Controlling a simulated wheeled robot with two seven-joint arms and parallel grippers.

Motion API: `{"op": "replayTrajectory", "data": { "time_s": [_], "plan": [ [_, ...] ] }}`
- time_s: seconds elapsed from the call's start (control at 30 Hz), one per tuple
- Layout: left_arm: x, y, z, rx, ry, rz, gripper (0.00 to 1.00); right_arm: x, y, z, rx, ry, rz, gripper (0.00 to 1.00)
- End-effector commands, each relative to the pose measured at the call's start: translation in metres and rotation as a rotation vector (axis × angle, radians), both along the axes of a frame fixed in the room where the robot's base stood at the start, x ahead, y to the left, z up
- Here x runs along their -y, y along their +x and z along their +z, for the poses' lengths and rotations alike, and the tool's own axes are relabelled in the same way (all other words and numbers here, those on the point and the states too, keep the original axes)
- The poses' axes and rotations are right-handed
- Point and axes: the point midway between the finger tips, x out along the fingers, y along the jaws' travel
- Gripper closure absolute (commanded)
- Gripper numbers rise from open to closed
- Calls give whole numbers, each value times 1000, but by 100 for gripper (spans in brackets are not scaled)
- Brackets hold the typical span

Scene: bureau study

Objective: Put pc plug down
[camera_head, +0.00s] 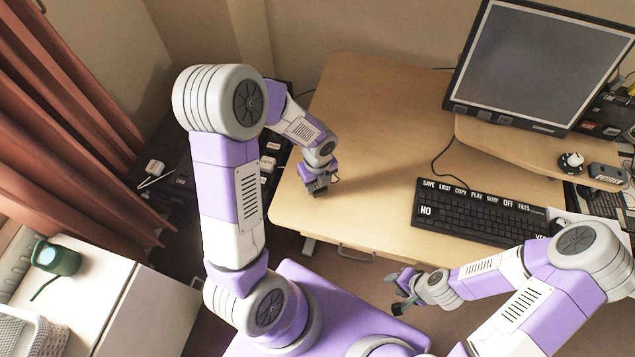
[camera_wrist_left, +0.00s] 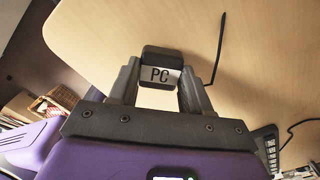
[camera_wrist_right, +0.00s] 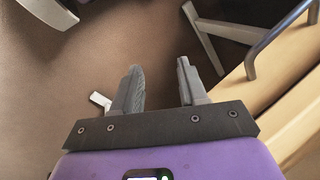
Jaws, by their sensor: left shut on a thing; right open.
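I cannot tell whether the plug touches the desk top. My right gripper (camera_head: 403,291) is open and empty, in front of the desk's front edge. In the right wrist view its fingers (camera_wrist_right: 158,88) are apart above the floor.
A black keyboard (camera_head: 480,212) lies on the desk's right part, with a monitor (camera_head: 540,60) behind it on a raised shelf (camera_head: 530,145). A black cable (camera_head: 440,155) runs behind the keyboard. The desk's middle is clear. A dark unit (camera_head: 180,180) with white plugs stands left of the desk.

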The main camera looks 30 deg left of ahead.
Motion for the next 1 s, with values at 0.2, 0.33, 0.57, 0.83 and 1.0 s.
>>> {"op": "replayTrajectory", "data": {
  "time_s": [0.2,0.33,0.57,0.83,1.0],
  "plan": [
    [0,0,-3,0,0,0,79,0,0,-2,0,0,0,57],
    [0,0,-3,0,0,0,35,0,0,-2,0,0,0,57],
    [0,0,-2,0,0,0,26,0,0,-2,0,0,0,57],
    [0,1,13,3,-1,2,26,0,0,6,0,0,0,57],
    [0,1,50,5,-1,2,26,0,0,21,0,0,0,57]
  ]
}}
